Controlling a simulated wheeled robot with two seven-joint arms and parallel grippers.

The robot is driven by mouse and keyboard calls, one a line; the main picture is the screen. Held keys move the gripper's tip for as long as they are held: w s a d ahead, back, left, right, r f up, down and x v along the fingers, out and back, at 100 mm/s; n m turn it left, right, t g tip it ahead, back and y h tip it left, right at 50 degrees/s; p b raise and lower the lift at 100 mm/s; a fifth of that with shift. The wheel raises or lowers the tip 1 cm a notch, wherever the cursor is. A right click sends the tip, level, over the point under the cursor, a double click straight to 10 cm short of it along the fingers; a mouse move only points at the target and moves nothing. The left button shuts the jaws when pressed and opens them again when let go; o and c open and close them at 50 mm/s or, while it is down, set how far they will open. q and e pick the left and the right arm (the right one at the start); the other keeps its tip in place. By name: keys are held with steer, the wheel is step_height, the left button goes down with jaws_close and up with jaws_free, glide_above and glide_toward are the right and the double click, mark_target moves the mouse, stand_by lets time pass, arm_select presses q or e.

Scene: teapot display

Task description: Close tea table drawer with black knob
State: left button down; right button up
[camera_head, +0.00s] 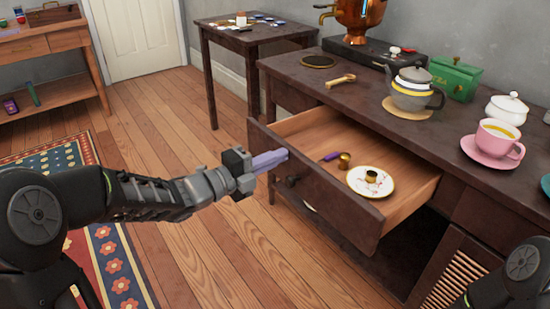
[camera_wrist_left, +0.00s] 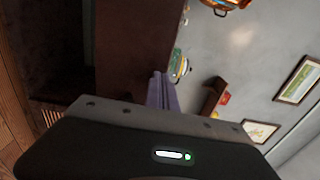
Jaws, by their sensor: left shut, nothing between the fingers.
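The tea table (camera_head: 290,75) is dark wood, and its drawer (camera_head: 330,200) is pulled well out. The black knob (camera_head: 292,181) sits on the outer face of the drawer front. Inside the drawer are a white saucer (camera_head: 357,184) with a small brass cup on it, another brass piece (camera_head: 344,160) and a purple-handled item (camera_head: 331,156). My left gripper (camera_head: 270,160) is shut and empty, its lavender fingers at the drawer front, above and left of the knob; I cannot tell if they touch. The fingers also show in the left wrist view (camera_wrist_left: 162,92). My right gripper is out of view.
On the tabletop stand a teapot (camera_head: 413,92), a pink cup and saucer (camera_head: 490,150), a green box (camera_head: 455,78) and a copper samovar (camera_head: 358,16). A smaller table (camera_head: 225,38) stands behind. The wooden floor left of the drawer is clear, with a patterned rug (camera_head: 105,245) farther left.

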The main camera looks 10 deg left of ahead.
arm_select(q)
steer(key=b+x, duration=0.1)
steer(key=x, duration=0.3)
steer(key=b+x, duration=0.2)
steer(key=x, duration=0.2)
steer(key=shift+w+d+f, duration=0.2)
steer(key=x, duration=1)
steer(key=shift+w+d+r, duration=0.15)
steer(key=shift+w+r, duration=0.05)
steer(key=shift+w, duration=0.15)
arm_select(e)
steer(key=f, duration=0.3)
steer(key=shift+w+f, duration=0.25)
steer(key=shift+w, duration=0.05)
arm_select(q)
steer(key=shift+b, duration=0.3)
